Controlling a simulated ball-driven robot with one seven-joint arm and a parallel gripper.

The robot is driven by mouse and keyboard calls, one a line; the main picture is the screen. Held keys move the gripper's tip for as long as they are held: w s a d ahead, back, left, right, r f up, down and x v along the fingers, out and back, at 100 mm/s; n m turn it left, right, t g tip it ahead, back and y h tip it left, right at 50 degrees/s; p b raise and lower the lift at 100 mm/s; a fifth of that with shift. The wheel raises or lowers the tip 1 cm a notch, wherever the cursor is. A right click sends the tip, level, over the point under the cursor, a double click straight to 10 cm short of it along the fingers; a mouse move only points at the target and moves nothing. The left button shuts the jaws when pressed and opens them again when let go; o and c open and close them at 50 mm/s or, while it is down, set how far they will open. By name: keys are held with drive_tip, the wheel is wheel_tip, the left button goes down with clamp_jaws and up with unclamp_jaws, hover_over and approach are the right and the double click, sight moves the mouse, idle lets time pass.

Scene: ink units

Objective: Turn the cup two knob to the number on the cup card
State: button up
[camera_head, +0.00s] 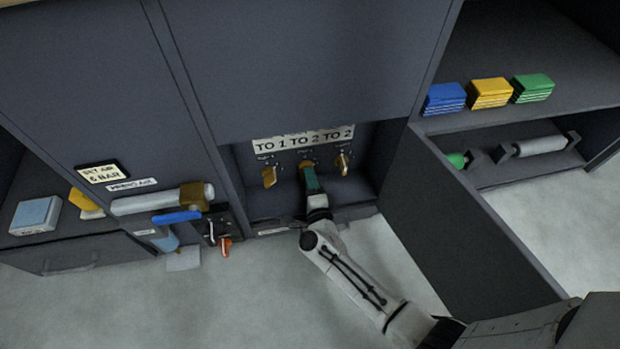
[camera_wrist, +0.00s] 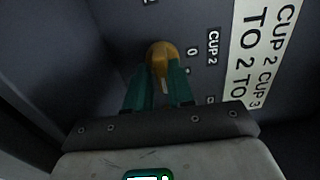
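The cup two knob (camera_head: 307,164) is the middle of three brass knobs on the recessed panel. In the wrist view the knob (camera_wrist: 160,55) is beside the label CUP 2 (camera_wrist: 213,46). My gripper (camera_head: 311,177) reaches into the recess; its teal fingers (camera_wrist: 160,75) sit on either side of the knob's grip and appear to touch it. The fingers hide part of the knob and its scale, so its setting cannot be read. The cup card (camera_head: 303,138) above the knobs reads TO 1, TO 2, TO 2; the wrist view shows CUP 2 TO 2 on the card (camera_wrist: 255,60).
The left knob (camera_head: 268,177) and right knob (camera_head: 342,162) flank the middle one closely. An open door (camera_head: 455,225) stands right of the recess. Blue, yellow and green blocks (camera_head: 490,93) sit on the right shelf.

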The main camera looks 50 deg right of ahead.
drive_tip(key=o, duration=0.3)
drive_tip(key=shift+w+d+r, duration=0.15)
drive_tip(key=shift+d+r, duration=0.05)
drive_tip(key=shift+d, duration=0.15)
drive_tip(key=shift+a, duration=0.1)
drive_tip(key=p+v, duration=0.3)
drive_tip(key=v, duration=0.7)
drive_tip(key=shift+s+a, duration=0.25)
drive_tip(key=shift+s, duration=0.1)
